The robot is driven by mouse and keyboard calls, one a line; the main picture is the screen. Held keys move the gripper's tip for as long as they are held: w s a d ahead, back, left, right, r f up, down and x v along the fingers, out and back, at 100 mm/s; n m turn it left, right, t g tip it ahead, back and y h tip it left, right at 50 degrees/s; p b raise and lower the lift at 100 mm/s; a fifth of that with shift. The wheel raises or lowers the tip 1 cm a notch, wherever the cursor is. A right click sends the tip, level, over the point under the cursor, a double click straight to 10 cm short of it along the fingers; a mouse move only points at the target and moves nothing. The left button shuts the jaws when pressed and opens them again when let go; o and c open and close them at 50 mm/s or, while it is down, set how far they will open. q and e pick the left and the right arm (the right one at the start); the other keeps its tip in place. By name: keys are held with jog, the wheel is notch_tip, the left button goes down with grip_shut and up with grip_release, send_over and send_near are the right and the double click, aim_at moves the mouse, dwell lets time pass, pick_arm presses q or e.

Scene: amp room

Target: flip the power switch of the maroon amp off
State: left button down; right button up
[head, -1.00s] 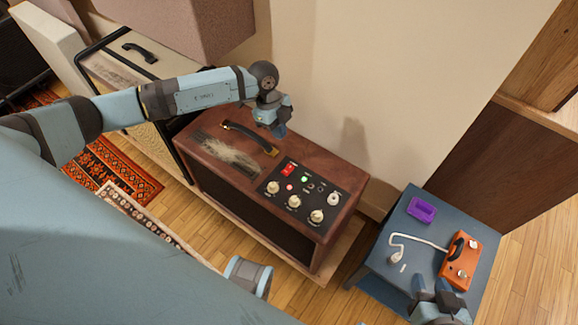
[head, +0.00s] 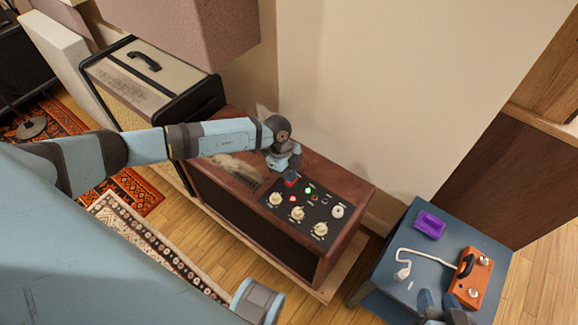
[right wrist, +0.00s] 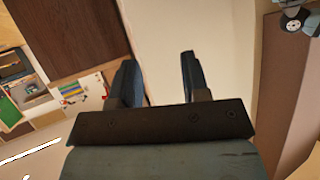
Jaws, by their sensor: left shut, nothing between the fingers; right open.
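The maroon amp (head: 338,181) stands in the middle of the head view, with a dark control panel (head: 322,206) on top. The panel has cream knobs, a green light (head: 308,190) and a red light (head: 292,198). The red power switch (head: 291,183) is at the panel's back left corner and mostly hidden by my left gripper. My left gripper (head: 290,178) is shut and empty, its tip right at the switch; I cannot tell whether it touches. My right gripper (head: 446,303) is open and empty by the blue table; its fingers show in the right wrist view (right wrist: 160,82).
A cream amp (head: 130,72) stands left of the maroon one. A brown box (head: 205,35) hangs over the back. The wall is close behind.

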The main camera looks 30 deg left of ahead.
pick_arm(q)
jog(key=shift+f, duration=0.3)
pick_arm(e)
jog(key=shift+r, duration=0.2)
jog(key=shift+f, duration=0.1)
pick_arm(q)
jog(key=shift+s+p, duration=0.2)
jog(key=shift+p, duration=0.55)
jog(key=shift+f, duration=0.3)
jog(key=shift+w+r, duration=0.1)
jog(key=shift+w, duration=0.15)
jog(key=shift+w+d+r, duration=0.1)
jog(key=shift+w+d, duration=0.05)
jog(key=shift+w, duration=0.45)
pick_arm(e)
jog(key=shift+d, duration=0.1)
pick_arm(q)
jog(key=shift+r, duration=0.1)
